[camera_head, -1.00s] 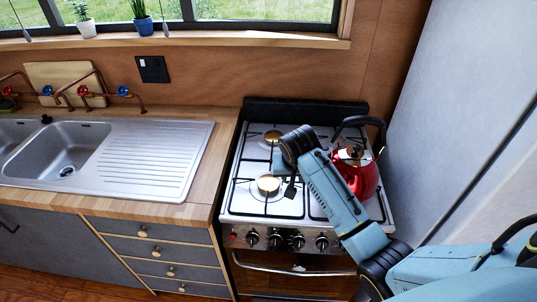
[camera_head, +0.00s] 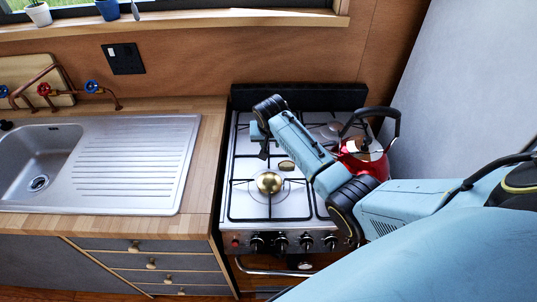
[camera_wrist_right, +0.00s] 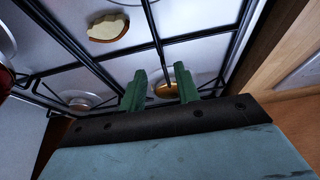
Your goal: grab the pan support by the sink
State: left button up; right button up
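The pan support by the sink (camera_head: 231,200) is a black wire grate on the left half of the white stove top. It lies flat over a brass burner (camera_head: 268,182). My right gripper (camera_head: 263,151) is over the rear part of this grate, pointing down. In the right wrist view its two green fingers (camera_wrist_right: 160,88) are apart. A black bar of the pan support (camera_wrist_right: 154,30) runs toward the gap between them, with no visible grip on it. My left gripper is not in view.
A red kettle (camera_head: 362,160) with a black handle stands on the right half of the stove, close beside my right arm. The wooden counter (camera_head: 204,185) with the steel sink (camera_head: 45,155) lies left of the stove. A grey wall panel (camera_head: 445,90) bounds the right side.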

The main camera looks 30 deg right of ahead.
jog(key=shift+w+f, duration=0.1)
jog(key=shift+f, duration=0.05)
jog(key=shift+w+f, duration=0.15)
jog(key=shift+f, duration=0.2)
jog(key=b+x, duration=0.1)
jog(key=x, duration=0.2)
jog(key=shift+w+f, duration=0.25)
jog(key=shift+f, duration=0.25)
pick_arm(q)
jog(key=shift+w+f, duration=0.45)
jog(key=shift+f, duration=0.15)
pick_arm(e)
grip_shut()
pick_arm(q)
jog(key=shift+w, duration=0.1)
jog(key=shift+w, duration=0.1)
